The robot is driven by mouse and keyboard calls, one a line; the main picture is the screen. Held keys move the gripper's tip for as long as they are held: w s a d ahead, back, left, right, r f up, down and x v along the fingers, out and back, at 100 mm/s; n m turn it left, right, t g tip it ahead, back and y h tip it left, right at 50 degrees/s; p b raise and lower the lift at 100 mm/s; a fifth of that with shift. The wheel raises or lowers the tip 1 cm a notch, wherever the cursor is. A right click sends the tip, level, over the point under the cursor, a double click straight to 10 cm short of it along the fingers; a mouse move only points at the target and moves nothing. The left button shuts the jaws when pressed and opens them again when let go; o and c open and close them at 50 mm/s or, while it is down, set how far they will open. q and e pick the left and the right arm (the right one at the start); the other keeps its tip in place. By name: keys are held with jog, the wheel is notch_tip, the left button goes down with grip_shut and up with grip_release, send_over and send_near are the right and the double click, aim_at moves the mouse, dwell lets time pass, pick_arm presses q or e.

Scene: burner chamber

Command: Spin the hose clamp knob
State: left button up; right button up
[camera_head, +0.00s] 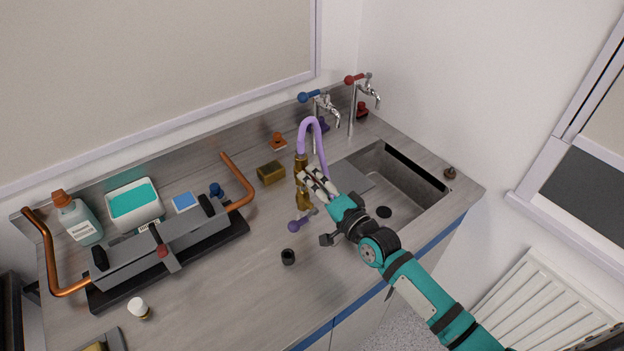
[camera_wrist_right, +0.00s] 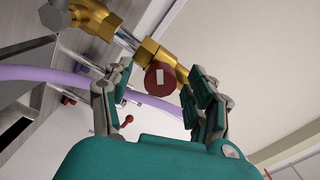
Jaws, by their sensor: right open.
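My right gripper (camera_head: 314,182) is at the brass fitting (camera_head: 301,165) by the sink and hides part of it. In the right wrist view the open gripper (camera_wrist_right: 157,78) has a dark red round knob (camera_wrist_right: 161,79) with a white mark between its fingertips. The knob sits on the brass fitting (camera_wrist_right: 152,52). I cannot tell whether any finger touches the knob. The knob is hidden in the head view. A purple hose (camera_head: 313,121) arches up from the fitting and also shows in the right wrist view (camera_wrist_right: 50,75). My left gripper is not in view.
A sink (camera_head: 412,175) lies right of the fitting, with blue (camera_head: 309,96) and red (camera_head: 353,79) taps behind it. A purple-ended lever (camera_head: 296,226) and a black cup (camera_head: 288,257) are near. A grey apparatus with copper pipes (camera_head: 160,255) stands at left. The front counter is mostly clear.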

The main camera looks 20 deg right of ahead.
jog(key=n, duration=0.5)
jog(key=shift+r+n+p, duration=0.15)
jog(key=shift+n+p, duration=0.25)
jog(key=n, duration=0.3)
jog(key=shift+n, duration=0.4)
jog(key=n, duration=0.5)
jog(key=shift+n, duration=0.3)
jog(key=n, duration=0.4)
jog(key=shift+n, duration=0.3)
grip_shut()
